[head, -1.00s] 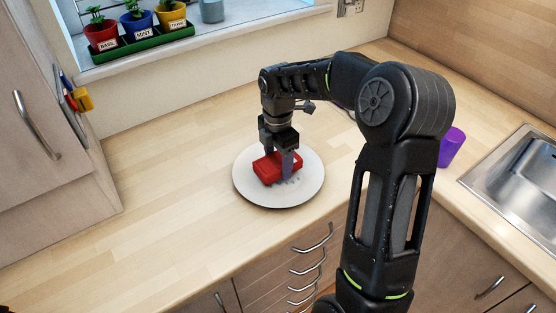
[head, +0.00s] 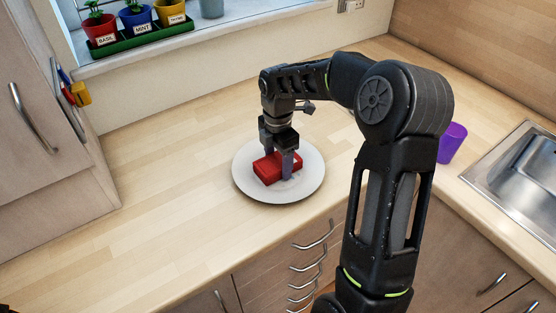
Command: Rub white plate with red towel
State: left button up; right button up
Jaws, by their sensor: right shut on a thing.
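The white plate (head: 302,189) lies flat on the wooden counter near its front edge, in the middle of the head view. The red towel (head: 269,172), a folded block, is on the plate, a little left of its middle. My right gripper (head: 279,170) points down over the plate with its fingers shut on the red towel. The plate surface around the towel looks plain white, with no dark specks that I can make out. My left gripper is not in view.
A purple cup (head: 452,142) stands on the counter right of my right arm, beside the metal sink (head: 515,170). Potted herbs in a green tray (head: 140,43) stand on the windowsill. A cabinet (head: 50,130) borders the left. The counter left of the plate is clear.

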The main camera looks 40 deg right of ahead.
jog(key=shift+s+r, duration=0.1)
jog(key=shift+s, duration=1.7)
jog(key=shift+w, duration=0.1)
jog(key=shift+w, duration=0.6)
jog(key=shift+w+p, duration=0.4)
jog(key=shift+w, duration=0.75)
jog(key=shift+r, duration=0.1)
notch_tip(320, 180, up, 6)
jog(key=p, duration=0.4)
jog(key=shift+p, duration=0.35)
